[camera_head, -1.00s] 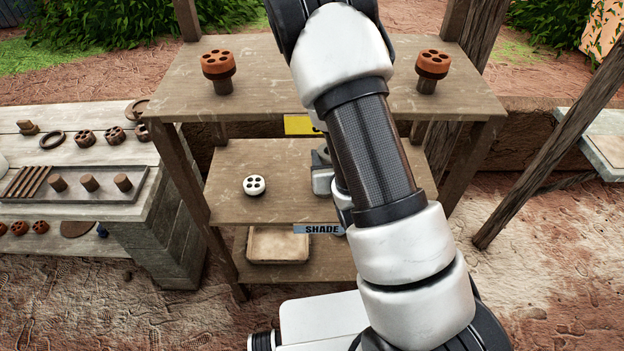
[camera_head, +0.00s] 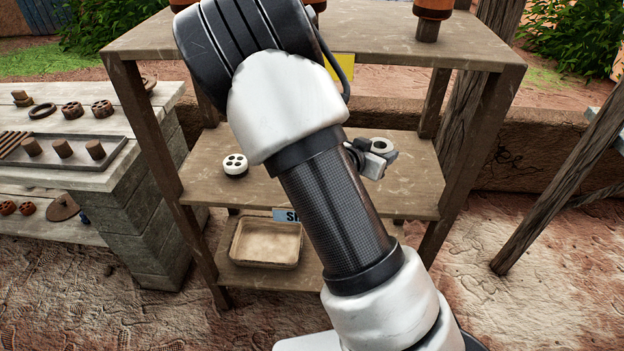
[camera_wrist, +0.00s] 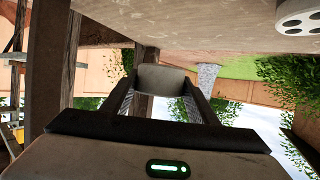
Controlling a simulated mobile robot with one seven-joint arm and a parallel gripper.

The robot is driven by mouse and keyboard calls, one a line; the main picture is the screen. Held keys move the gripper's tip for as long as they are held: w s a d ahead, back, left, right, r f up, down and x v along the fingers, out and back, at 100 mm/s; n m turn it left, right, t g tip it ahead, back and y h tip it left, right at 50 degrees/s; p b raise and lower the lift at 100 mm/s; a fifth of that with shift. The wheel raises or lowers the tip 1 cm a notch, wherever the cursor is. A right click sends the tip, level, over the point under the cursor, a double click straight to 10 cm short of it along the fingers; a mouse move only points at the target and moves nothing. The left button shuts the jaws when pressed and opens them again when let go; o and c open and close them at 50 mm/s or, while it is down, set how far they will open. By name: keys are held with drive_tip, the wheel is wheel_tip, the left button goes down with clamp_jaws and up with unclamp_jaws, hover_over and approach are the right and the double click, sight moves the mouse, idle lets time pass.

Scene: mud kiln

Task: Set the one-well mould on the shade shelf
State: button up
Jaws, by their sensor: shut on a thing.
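The one-well mould (camera_head: 383,147) is a small grey block with a single round hole in its top. My gripper (camera_head: 368,158) is shut on it, over the right part of the shade shelf (camera_head: 412,188). In the wrist view, which is upside down, the grey mould (camera_wrist: 164,78) shows between the two fingers of my gripper (camera_wrist: 165,95). I cannot tell whether it touches the shelf board. The shade shelf is the middle board, with a blue sign (camera_head: 287,215) at its front edge, partly covered by my arm.
A white mould with several holes (camera_head: 235,165) stands at the left of the shade shelf. A tray (camera_head: 266,262) lies on the lower board. The top board (camera_head: 150,45) and posts frame the space. A stone bench (camera_head: 130,125) with clay pieces stands at left.

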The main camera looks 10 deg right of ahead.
wheel_tip(320, 180, down, 10)
drive_tip(key=b, duration=0.3)
drive_tip(key=shift+d+f+b, duration=0.1)
drive_tip(key=shift+f+b, duration=0.1)
drive_tip(key=shift+b, duration=0.15)
drive_tip(key=shift+f, duration=0.1)
drive_tip(key=shift+f, duration=0.15)
drive_tip(key=o, duration=1)
drive_tip(key=shift+c, duration=0.2)
